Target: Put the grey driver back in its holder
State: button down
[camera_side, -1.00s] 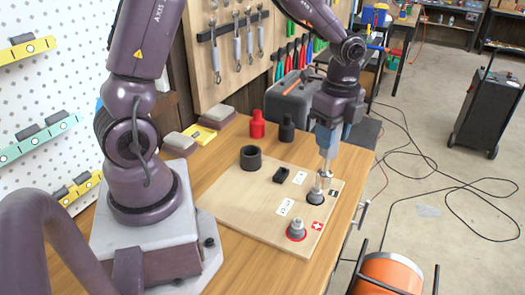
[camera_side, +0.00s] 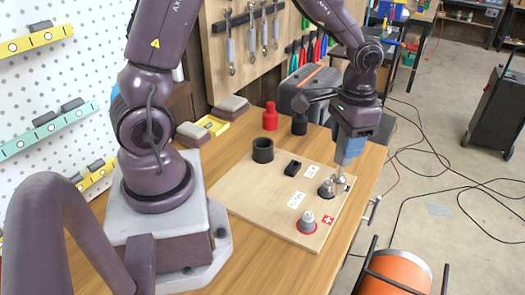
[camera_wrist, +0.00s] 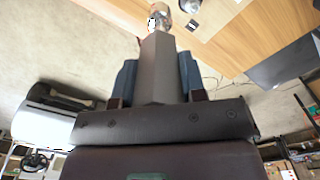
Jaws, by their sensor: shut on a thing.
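My gripper (camera_side: 349,150) points down over the right edge of the wooden board in the side view. Its blue fingers are shut on the grey driver (camera_side: 343,175), whose metal lower end shows beneath them, close to the board. Whether it touches the board is unclear. In the wrist view, the driver's grey body (camera_wrist: 157,70) is between the blue fingers. A grey fitting with a dark base (camera_side: 327,189) is just left of the driver's lower end. A black ring-shaped cup (camera_side: 262,150) stands at the board's far left. I cannot tell which piece is the driver's holder.
Red (camera_side: 270,116) and black (camera_side: 299,124) fittings stand behind. An orange drum (camera_side: 398,272) is below the right table edge.

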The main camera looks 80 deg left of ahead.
jog(key=s+a+r+n, duration=0.2)
jog(key=s+a+n, duration=0.2)
jog(key=a, duration=0.7)
jog(key=s+a+r+n, duration=0.2)
jog(key=s+a+n, duration=0.3)
jog(key=a, duration=0.7)
jog(key=shift+s+a, duration=0.25)
jog(key=shift+s, duration=0.65)
jog(key=shift+f, duration=2.3)
jog(key=shift+f, duration=2.85)
jog(key=c, duration=0.6)
grip_release()
